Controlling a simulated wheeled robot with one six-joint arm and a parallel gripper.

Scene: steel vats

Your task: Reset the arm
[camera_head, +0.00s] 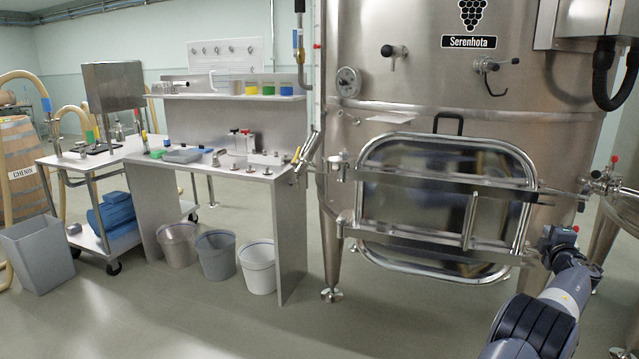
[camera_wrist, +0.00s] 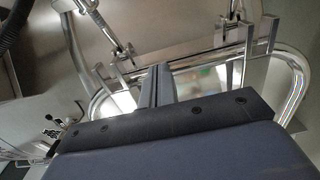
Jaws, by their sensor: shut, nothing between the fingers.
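My arm reaches up from the lower right of the head view, and my gripper (camera_head: 560,238) is at the right of the steel vat's door (camera_head: 440,210). In the wrist view my gripper's fingers (camera_wrist: 158,72) are together in the middle, with nothing between them. The door's shiny rim and crossbars (camera_wrist: 190,52) show beyond the fingers. Whether my gripper touches the door hardware I cannot tell.
A grey workbench (camera_head: 220,165) with small items stands left of the vat, with several bins such as a white one (camera_head: 257,268) below. A cart (camera_head: 95,185) and a barrel (camera_head: 20,150) are further left. The floor (camera_head: 190,325) in front is open. Another steel vessel (camera_head: 625,205) is close at right.

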